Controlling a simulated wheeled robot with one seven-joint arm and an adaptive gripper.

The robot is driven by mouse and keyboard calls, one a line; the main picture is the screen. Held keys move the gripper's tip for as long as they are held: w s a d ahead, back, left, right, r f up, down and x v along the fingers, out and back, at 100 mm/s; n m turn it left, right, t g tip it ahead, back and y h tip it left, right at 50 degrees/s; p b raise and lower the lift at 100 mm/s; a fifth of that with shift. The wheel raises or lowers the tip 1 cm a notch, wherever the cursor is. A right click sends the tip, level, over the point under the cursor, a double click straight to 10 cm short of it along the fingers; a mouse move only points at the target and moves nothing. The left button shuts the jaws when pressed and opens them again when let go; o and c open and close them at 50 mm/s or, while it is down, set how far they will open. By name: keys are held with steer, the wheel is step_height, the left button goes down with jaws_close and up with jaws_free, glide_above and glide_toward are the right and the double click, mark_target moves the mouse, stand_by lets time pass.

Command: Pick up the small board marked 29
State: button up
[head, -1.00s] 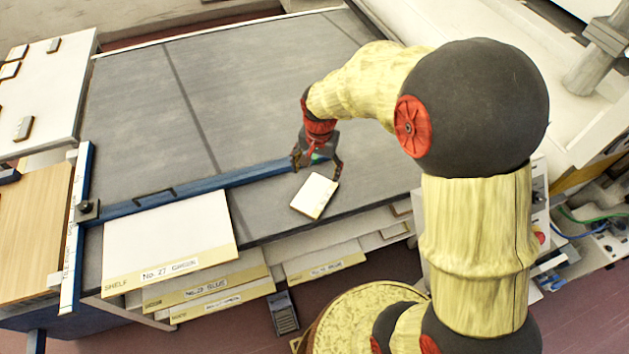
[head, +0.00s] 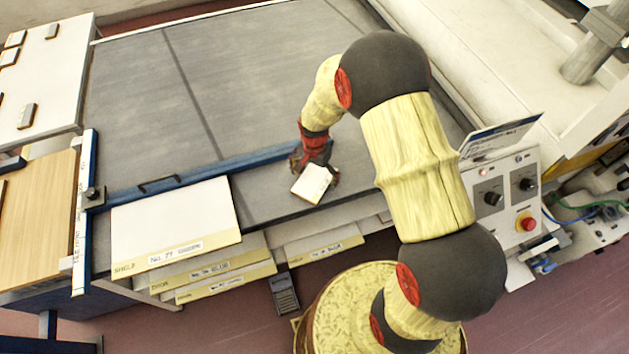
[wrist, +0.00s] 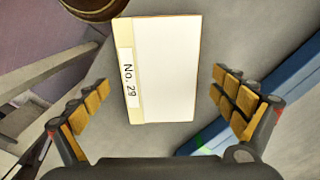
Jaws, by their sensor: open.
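The small board (head: 311,184) lies flat on the grey belt, near the belt's front edge. In the wrist view the small board (wrist: 168,68) is white with a cream strip at its left marked "No. 29". My gripper (head: 315,168) is low over the belt at the board's far side. In the wrist view my gripper (wrist: 160,100) is open, with one finger on each side of the board and a gap to both. Nothing is between the fingers' pads in contact. The board's underside is hidden.
A blue bar (head: 230,166) crosses the belt just behind the board. Larger labelled boards (head: 175,225) stick out at the front left. A control box (head: 505,195) with a red button stands at the right. The belt beyond the bar is clear.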

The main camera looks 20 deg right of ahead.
steer(key=shift+f, duration=0.3)
steer(key=shift+c, duration=1.2)
steer(key=c, duration=1.1)
steer(key=shift+o, duration=0.2)
steer(key=shift+r, duration=0.15)
